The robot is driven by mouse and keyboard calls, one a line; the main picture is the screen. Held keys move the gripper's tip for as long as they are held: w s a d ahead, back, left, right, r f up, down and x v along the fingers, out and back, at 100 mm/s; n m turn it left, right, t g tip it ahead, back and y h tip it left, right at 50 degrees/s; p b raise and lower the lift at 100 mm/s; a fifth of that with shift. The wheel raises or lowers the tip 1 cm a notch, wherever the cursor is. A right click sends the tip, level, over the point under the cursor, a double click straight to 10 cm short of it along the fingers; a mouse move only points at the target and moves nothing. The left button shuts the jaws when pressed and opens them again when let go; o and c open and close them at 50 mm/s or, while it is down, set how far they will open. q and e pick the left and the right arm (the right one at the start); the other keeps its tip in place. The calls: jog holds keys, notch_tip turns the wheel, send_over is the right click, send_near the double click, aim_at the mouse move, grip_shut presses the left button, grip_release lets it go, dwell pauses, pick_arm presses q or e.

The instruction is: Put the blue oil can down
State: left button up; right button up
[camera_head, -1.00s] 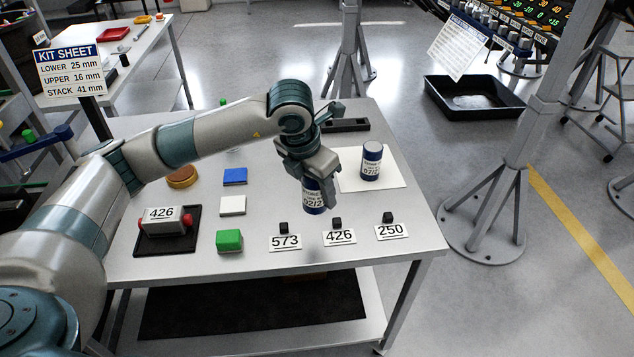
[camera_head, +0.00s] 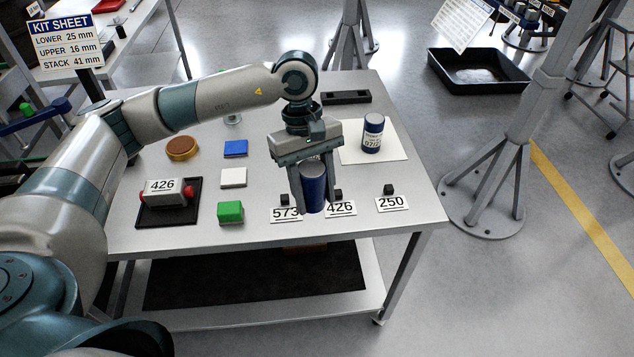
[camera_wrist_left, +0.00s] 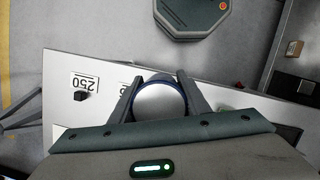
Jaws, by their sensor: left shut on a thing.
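My left gripper (camera_head: 312,192) is shut on a blue oil can (camera_head: 314,180). The can is upright between the two fingers, over the front part of the table, beside the 573 and 426 cards. I cannot tell whether its base touches the table. In the left wrist view the can's round pale top (camera_wrist_left: 159,102) with a blue rim sits between the fingers (camera_wrist_left: 160,95). A second blue can (camera_head: 373,133) with a white label stands on a white sheet (camera_head: 393,152) at the table's right. My right gripper is not in view.
Number cards 573 (camera_head: 286,214), 426 (camera_head: 343,209) and 250 (camera_head: 391,203) lie along the front with small black blocks. Green (camera_head: 230,211), white (camera_head: 233,178) and blue (camera_head: 235,148) blocks and a black tray (camera_head: 152,215) are to the left. A black holder (camera_head: 346,97) lies behind.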

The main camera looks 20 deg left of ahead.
pick_arm(q)
jog(key=m, duration=0.2)
jog(key=s+m+y, duration=0.1)
jog(key=m, duration=0.1)
jog(key=s+m, duration=0.1)
jog(key=m, duration=0.1)
jog(key=shift+s+d+r+g, duration=0.15)
jog(key=shift+s+d+g, duration=0.1)
jog(key=shift+g, duration=0.15)
jog(key=m, duration=0.1)
jog(key=s+m+y, duration=0.1)
jog(key=m, duration=0.2)
jog(key=shift+s, duration=0.3)
